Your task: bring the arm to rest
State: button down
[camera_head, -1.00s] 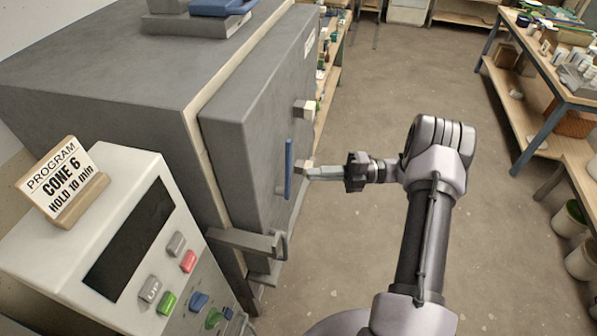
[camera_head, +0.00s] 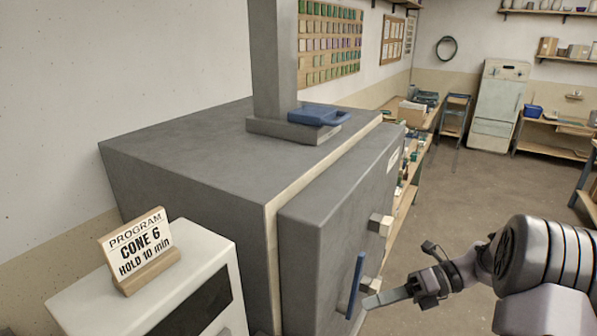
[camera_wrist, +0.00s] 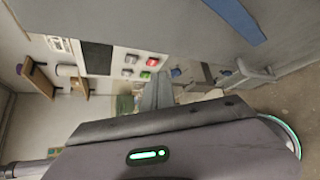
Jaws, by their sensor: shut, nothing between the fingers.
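My gripper (camera_head: 388,298) is at the lower right in the head view, with its fingers together and nothing in them. It points left, and its tips are close to the blue handle (camera_head: 355,285) on the grey kiln door (camera_head: 335,215). Whether the tips touch the handle or the door is hard to tell. My arm comes in from the right edge. In the wrist view the gripper's body (camera_wrist: 190,140) fills the lower part, and the blue handle (camera_wrist: 236,18) shows at the upper right.
The door looks shut against the grey kiln (camera_head: 190,150). A control panel (camera_head: 165,295) with a "CONE 6" sign (camera_head: 140,250) stands at the front left. A worktable (camera_head: 425,150) lies behind the kiln. Open floor (camera_head: 450,210) lies right of the door.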

jog(key=s+a+n+g+h+b, duration=0.1)
jog(key=s+a+n+h+b, duration=0.45)
jog(key=s+a+n, duration=0.35)
jog(key=s+f+n+t+h+b, duration=0.1)
jog(key=s+n+t+h+b, duration=0.2)
jog(key=s+n, duration=0.2)
jog(key=s+a+f+n+t+h+b, duration=0.1)
jog(key=s+n, duration=0.5)
jog(key=n, duration=0.6)
jog(key=f+t+h+b, duration=0.1)
jog(key=t+h+b, duration=0.1)
jog(key=shift+a+f+t, duration=0.2)
jog(key=shift+f+t, duration=0.05)
jog(key=shift+t, duration=0.05)
jog(key=shift+h, duration=0.25)
